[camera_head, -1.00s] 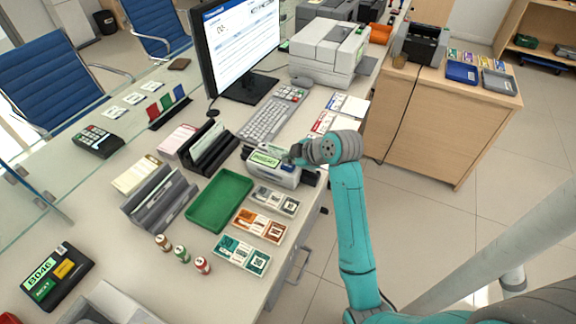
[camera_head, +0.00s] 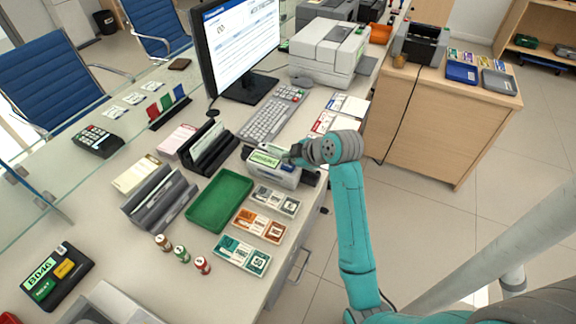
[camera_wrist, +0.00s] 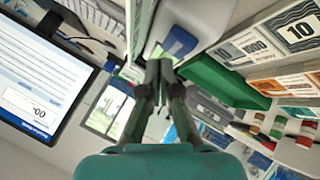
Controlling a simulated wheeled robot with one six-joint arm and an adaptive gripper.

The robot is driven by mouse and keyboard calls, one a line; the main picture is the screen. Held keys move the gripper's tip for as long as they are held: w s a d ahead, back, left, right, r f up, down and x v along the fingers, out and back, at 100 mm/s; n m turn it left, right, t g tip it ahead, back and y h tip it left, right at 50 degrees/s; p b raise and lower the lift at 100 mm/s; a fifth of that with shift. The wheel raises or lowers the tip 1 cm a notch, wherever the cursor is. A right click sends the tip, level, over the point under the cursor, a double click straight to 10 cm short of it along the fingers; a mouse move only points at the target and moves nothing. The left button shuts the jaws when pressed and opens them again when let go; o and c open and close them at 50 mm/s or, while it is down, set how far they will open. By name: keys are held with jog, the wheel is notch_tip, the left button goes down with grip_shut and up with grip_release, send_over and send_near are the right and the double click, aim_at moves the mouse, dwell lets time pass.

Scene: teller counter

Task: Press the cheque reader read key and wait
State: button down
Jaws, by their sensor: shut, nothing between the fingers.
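The cheque reader (camera_head: 283,177) is a light grey box with a lit green display (camera_head: 265,160), near the right edge of the counter beside the green tray. In the wrist view its pale body (camera_wrist: 205,22) carries a blue patch (camera_wrist: 179,42), which may be the read key. My gripper (camera_wrist: 159,68) is shut and empty, with its fingertips close to this blue patch. I cannot tell whether they touch it. In the head view my wrist hides the fingertips and part of the reader's top.
The green tray (camera_head: 197,219), banknote trays (camera_head: 259,225) and dark card holder (camera_head: 208,150) stand close around the reader. The keyboard (camera_head: 265,120) and monitor (camera_head: 238,45) are behind it. Open floor lies right of the counter.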

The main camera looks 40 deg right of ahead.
aim_at(289, 167)
jog(key=shift+f, duration=0.15)
jog(key=shift+f, duration=0.3)
jog(key=shift+f, duration=0.45)
dwell(0.9)
dwell(0.4)
jog(key=shift+r, duration=0.9)
jog(key=shift+r, duration=0.1)
jog(key=shift+r, duration=2.4)
